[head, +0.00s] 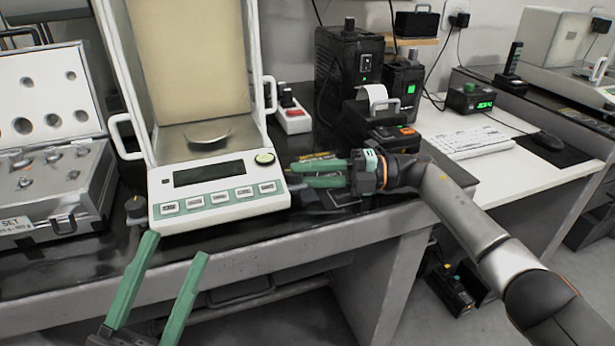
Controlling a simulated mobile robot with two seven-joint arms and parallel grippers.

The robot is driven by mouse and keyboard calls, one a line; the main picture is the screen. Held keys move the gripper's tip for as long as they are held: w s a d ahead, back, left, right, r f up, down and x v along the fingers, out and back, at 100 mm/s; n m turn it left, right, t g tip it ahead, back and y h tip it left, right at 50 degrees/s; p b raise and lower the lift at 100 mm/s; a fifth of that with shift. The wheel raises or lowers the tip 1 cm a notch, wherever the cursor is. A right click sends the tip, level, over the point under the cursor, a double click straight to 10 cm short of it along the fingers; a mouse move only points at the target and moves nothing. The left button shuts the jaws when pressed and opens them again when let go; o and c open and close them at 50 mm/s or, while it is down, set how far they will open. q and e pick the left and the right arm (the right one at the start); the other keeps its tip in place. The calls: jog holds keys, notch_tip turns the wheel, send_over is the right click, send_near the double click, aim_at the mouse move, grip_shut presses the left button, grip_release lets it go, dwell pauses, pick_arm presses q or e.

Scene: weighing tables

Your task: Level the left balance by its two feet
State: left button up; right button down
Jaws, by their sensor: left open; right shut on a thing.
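The left balance (210,182) stands on the dark bench, with its draft shield around a round pan (208,136). A round level (264,157) sits at the right of its front panel; its bubble is too small to read. The left foot (136,208) is a dark knob beside the balance's front left corner. My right gripper (292,175) is shut at the front right corner, on the right foot, which the fingers hide. My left gripper (175,246) is open and empty, in front of the bench edge, below and right of the left foot.
An open weight case (45,225) stands close left of the balance. A keyboard (470,143) lies on the white desk. Room before the bench is free.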

dwell(0.3)
jog(key=c, duration=0.7)
grip_release()
jog(key=shift+r, duration=0.1)
